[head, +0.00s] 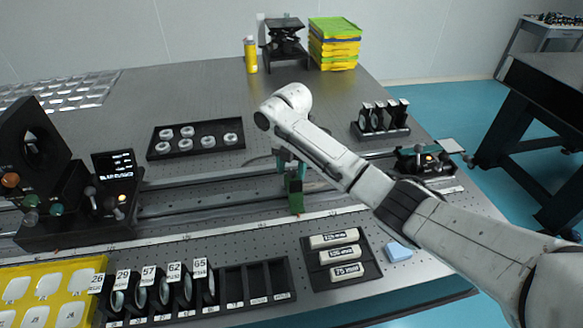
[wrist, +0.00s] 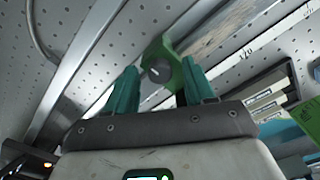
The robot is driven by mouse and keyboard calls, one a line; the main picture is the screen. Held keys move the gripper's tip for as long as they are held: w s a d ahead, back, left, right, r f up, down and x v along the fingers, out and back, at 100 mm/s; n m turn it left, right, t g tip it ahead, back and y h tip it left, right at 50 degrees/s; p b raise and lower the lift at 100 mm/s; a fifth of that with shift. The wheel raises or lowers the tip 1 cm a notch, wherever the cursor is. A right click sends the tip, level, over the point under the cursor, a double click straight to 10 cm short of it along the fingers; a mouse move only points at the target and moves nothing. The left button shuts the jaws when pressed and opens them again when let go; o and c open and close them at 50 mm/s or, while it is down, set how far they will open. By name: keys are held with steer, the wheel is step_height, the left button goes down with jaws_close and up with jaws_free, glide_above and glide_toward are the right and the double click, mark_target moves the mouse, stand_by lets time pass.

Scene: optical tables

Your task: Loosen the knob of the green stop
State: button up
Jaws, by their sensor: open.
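The green stop (head: 295,194) stands on the rail in the middle of the table, below my arm's end in the head view. My gripper (wrist: 160,82) has two teal fingers, spread apart, one on each side of the knob in the picture. Nothing is held between them. I cannot tell how far the fingertips are from the knob. In the head view my gripper (head: 288,165) is partly hidden by my arm.
The long rail (head: 220,199) crosses the table. A black rack (head: 240,290) with numbered lenses and a tray of labelled blocks (head: 374,268) lie in front. A black tray with white rings (head: 158,152) lies behind. Instruments stand at both rail ends.

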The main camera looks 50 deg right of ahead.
jaws_close()
stand_by(0.5)
